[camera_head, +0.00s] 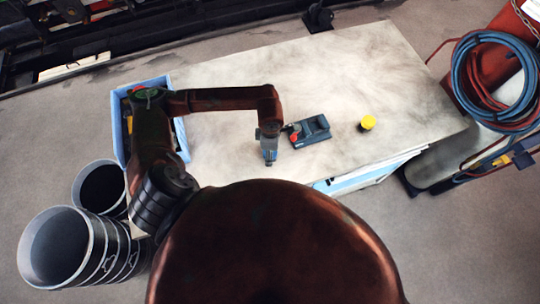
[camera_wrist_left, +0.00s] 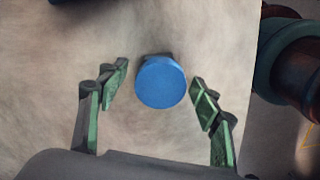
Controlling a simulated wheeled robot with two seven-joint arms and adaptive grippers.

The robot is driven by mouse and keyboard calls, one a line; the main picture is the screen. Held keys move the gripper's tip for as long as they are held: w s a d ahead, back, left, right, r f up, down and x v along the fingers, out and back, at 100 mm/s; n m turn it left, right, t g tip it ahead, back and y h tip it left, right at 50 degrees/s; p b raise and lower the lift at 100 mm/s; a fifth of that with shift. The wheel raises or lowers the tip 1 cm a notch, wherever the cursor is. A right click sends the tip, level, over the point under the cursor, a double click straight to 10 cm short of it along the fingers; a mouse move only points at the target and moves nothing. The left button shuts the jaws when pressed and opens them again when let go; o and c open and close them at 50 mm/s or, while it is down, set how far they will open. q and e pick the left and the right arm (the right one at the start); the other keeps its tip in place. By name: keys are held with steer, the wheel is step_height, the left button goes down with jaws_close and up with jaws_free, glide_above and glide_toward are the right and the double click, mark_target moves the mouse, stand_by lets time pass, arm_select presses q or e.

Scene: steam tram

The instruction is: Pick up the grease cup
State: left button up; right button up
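A round blue-topped piece (camera_wrist_left: 161,82) stands on the worktable (camera_head: 360,60) in the left wrist view; it looks like a cup seen from above, perhaps the grease cup. My left gripper (camera_wrist_left: 160,76) points down over it, open, with one finger on each side and a gap to both. In the head view my left gripper (camera_head: 269,148) is over the table's near half, and only a little blue shows at its tips. A small yellow-topped cup (camera_head: 368,122) stands farther right on the table. My right gripper is not in view.
A dark tool with a red part (camera_head: 309,131) lies just right of my left gripper. A blue crate (camera_head: 119,115) is at the table's left end. Grey buckets (camera_head: 62,245) stand on the floor at left; coiled hoses (camera_head: 490,75) hang at right. The table's far right is clear.

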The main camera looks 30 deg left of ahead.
arm_select(q)
steer(key=shift+s, duration=0.15)
steer(key=c, duration=1.4)
steer(key=shift+r, duration=0.15)
